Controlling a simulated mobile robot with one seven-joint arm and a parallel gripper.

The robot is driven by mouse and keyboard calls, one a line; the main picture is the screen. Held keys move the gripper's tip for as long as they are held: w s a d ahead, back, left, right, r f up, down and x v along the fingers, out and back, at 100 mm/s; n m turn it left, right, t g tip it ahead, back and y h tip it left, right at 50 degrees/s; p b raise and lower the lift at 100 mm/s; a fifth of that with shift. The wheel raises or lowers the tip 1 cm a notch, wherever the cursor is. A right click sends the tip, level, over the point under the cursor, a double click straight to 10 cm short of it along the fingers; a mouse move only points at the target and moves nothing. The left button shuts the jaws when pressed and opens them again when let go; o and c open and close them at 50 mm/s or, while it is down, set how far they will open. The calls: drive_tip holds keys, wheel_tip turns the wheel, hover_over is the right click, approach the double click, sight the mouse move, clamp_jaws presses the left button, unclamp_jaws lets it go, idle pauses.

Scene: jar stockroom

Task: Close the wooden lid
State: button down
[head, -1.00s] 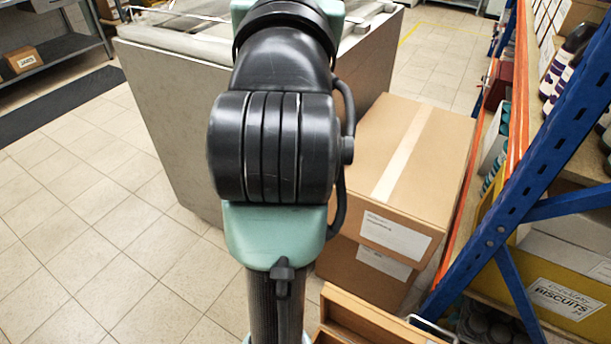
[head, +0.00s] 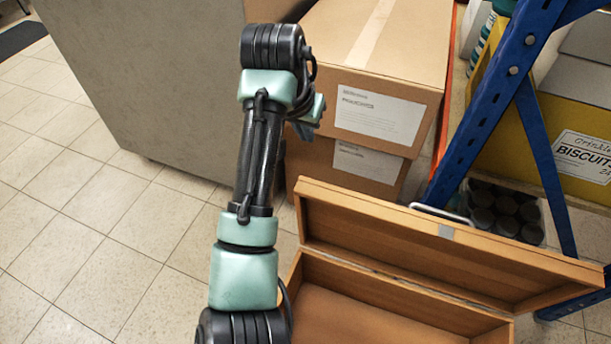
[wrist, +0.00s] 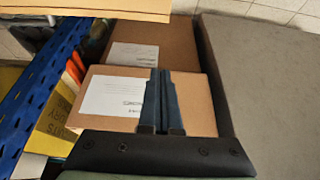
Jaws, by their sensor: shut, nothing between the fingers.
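The wooden lid (head: 400,240) is on a wooden box (head: 390,310) at the bottom right of the head view. It stands raised and tilted back along the box's far edge, so the box is open and its inside shows empty where visible. A metal handle (head: 440,212) sits on the lid's upper edge. My gripper (wrist: 161,78) shows in the wrist view with its two dark fingers together and nothing between them. It is in front of the cardboard boxes, apart from the lid.
Two stacked cardboard boxes (head: 385,60) stand behind the lid. A large grey block (head: 150,80) is at the left. A blue rack post (head: 490,110) and a yellow biscuit carton (head: 575,140) are at the right. Tiled floor (head: 80,230) is clear at the left.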

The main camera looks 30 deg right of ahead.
drive_tip(key=shift+f+b, duration=3.5)
drive_tip(key=shift+f, duration=1.4)
